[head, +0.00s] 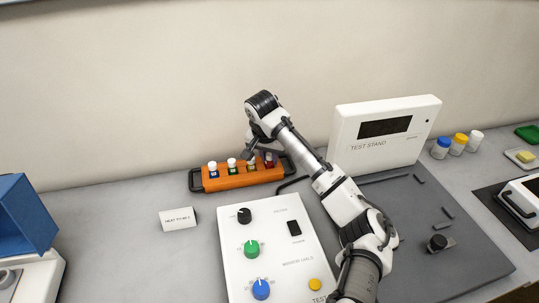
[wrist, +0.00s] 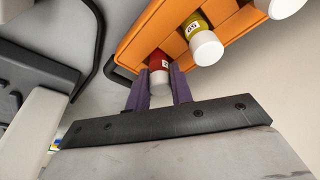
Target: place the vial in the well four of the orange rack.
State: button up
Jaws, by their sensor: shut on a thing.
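The orange rack (head: 238,181) stands on the bench, left of my arm, and fills the top of the wrist view (wrist: 148,32). The vial (wrist: 158,63) is red with a white cap and sits at the rack's right end well in the head view (head: 268,158). My gripper (wrist: 160,76) is shut on it, one purple finger on each side; in the head view my gripper (head: 264,153) is above the rack's right end. Its lower part is hidden by the rack; I cannot tell whether it is fully seated.
Other white-capped vials, blue (head: 212,169), green (head: 232,166) and yellow (head: 251,164), stand in the rack left of the red one. A knob panel (head: 275,245) lies in front. The test stand (head: 385,130) is at the right. Bench around the sign (head: 178,219) is clear.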

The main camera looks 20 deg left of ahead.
jog(key=o, duration=0.9)
jog(key=shift+f, duration=0.1)
jog(key=shift+o, duration=0.2)
jog(key=v, duration=1.2)
jog(key=shift+b, duration=0.35)
